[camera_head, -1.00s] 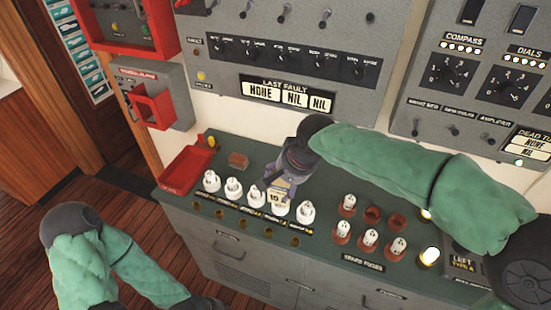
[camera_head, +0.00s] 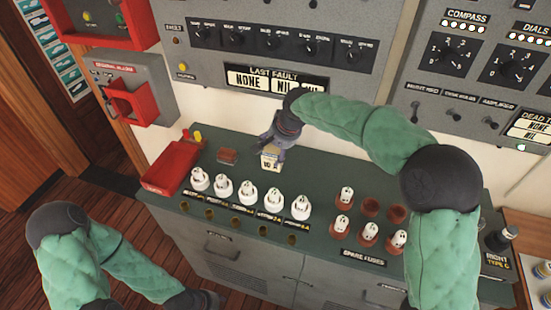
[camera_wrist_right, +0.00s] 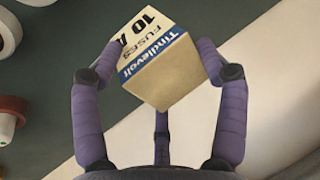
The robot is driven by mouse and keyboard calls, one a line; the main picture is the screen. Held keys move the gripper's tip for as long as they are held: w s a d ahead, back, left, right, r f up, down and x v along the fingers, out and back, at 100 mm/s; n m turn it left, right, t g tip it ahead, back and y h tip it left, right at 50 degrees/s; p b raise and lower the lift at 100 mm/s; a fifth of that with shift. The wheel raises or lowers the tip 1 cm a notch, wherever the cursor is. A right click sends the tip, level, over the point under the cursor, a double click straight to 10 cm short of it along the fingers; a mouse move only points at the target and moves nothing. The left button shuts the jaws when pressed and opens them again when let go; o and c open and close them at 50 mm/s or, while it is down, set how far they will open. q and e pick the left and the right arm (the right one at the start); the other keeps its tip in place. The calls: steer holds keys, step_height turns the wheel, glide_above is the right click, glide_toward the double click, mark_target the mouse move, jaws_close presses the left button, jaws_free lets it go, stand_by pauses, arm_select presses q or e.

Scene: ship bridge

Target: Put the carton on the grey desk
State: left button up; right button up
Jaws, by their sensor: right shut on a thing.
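The carton (camera_head: 270,161) is a small cream box with a blue band and the words "Tindlevoir FUSES 10 A". In the head view it appears behind the row of white fuses. My right gripper (camera_head: 278,146) is shut on it from above. In the right wrist view the carton (camera_wrist_right: 163,62) sits tilted between the purple fingers of the gripper (camera_wrist_right: 158,68). I cannot tell whether its underside touches the green top. My left arm shows at the lower left, but its gripper is out of frame. I cannot make out a separate grey desk.
A grey cabinet with a dark green top (camera_head: 325,178) bears several white fuses (camera_head: 248,191), red-brown spare fuse holders (camera_head: 369,208), a red tray (camera_head: 172,166) and a small brown block (camera_head: 227,155). Panels rise behind it.

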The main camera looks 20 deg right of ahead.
steer(key=shift+w+d+f, duration=0.25)
steer(key=shift+w+f, duration=0.5)
steer(key=shift+f, duration=0.2)
step_height(320, 180, down, 3)
steer(key=shift+w+f+b, duration=0.1)
steer(key=shift+b, duration=0.55)
steer(key=o, duration=1.7)
steer(key=shift+c, duration=0.2)
steer(key=p+v, duration=0.3)
steer(key=v, duration=0.9)
